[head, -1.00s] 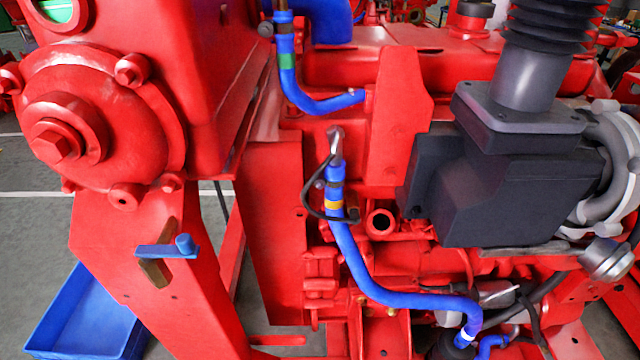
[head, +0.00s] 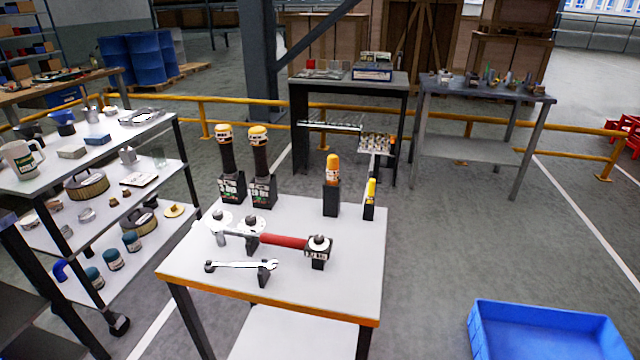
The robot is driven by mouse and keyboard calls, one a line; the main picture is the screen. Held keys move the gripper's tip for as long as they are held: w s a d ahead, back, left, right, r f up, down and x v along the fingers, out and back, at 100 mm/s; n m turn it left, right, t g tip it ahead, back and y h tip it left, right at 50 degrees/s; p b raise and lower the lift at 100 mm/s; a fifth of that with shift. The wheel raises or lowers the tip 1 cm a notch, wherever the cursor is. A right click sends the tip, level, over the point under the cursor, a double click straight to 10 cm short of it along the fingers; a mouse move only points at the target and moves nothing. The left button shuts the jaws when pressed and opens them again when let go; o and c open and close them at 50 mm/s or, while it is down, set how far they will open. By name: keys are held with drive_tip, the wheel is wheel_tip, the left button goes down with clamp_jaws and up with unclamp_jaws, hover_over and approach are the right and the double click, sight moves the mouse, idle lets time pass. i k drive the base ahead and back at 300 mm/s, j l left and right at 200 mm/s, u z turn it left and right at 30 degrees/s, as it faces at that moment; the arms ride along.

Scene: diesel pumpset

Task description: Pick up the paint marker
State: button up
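A slim yellow marker-like item (head: 371,190) stands upright in a small black holder (head: 368,212) near the right edge of a white-topped table. It looks like the paint marker, but it is too small to read any label. A thicker orange-topped item (head: 333,169) stands in a black block (head: 331,201) just left of it, and I cannot tell exactly what it is. The two stand apart from each other. My gripper is not in view.
The table (head: 345,290) also bears two tall black orange-capped tools (head: 227,160), a red-handled tool (head: 283,241) and a wrench (head: 240,265). A loaded shelf cart (head: 150,125) stands left. A blue crate (head: 545,325) lies at lower right.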

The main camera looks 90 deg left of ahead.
sight(371, 185)
drive_tip(key=u, duration=2.05)
drive_tip(key=i+l+u, duration=0.45)
drive_tip(key=i+l, duration=0.35)
drive_tip(key=i+j, duration=0.35)
drive_tip(key=j, duration=0.2)
